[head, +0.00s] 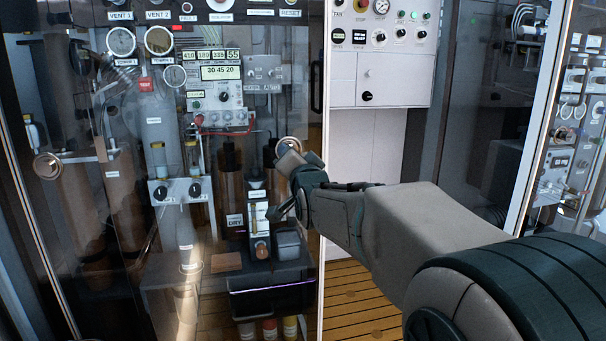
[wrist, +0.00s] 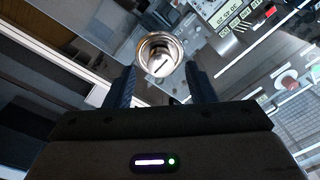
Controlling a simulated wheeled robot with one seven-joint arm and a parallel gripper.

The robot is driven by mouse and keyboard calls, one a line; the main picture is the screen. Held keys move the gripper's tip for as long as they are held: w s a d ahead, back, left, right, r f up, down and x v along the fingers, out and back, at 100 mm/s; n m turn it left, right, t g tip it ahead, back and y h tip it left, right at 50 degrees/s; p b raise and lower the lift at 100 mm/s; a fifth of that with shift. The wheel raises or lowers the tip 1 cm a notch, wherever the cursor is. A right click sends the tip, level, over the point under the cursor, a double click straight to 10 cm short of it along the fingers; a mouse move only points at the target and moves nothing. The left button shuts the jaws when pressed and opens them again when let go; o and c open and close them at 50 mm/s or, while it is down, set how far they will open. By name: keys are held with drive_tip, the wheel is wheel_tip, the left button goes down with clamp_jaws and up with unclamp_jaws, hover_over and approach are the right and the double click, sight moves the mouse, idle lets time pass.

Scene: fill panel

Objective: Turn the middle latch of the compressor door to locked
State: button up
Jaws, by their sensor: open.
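The compressor door is a clear panel (head: 120,215) in front of the equipment. A round metal latch (head: 289,144) sits near its right edge, beside the tip of my gripper (head: 284,178). In the wrist view this round latch (wrist: 160,54) has a bright rim and a small slot-like mark in its centre. My gripper (wrist: 161,76) is open, with one dark finger on each side of the latch and visible gaps between. The latch lies slightly beyond the fingertips, and contact is not visible. Whether its mark means locked is not readable.
Another round metal fitting (head: 47,166) is on the clear panel at the left. A white control cabinet (head: 380,55) stands right of the door frame. Another glass panel (head: 500,110) is farther right. The wooden floor (head: 352,300) shows below my arm.

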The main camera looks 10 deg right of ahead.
drive_tip(key=s+p, duration=0.1)
drive_tip(key=s, duration=0.9)
drive_tip(key=shift+s+f, duration=0.3)
drive_tip(key=shift+f, duration=0.05)
drive_tip(key=s+r+n+g+p, duration=0.3)
drive_tip(key=s+g+p, duration=0.5)
drive_tip(key=s+p, duration=0.3)
drive_tip(key=s+r+n+g+p, duration=0.3)
drive_tip(key=s+n+g+p, duration=0.2)
drive_tip(key=p, duration=1.5)
drive_tip(key=s+g, duration=0.3)
drive_tip(key=s, duration=0.3)
drive_tip(key=shift+s+n, duration=0.3)
drive_tip(key=shift+s, duration=0.05)
drive_tip(key=shift+r, duration=0.1)
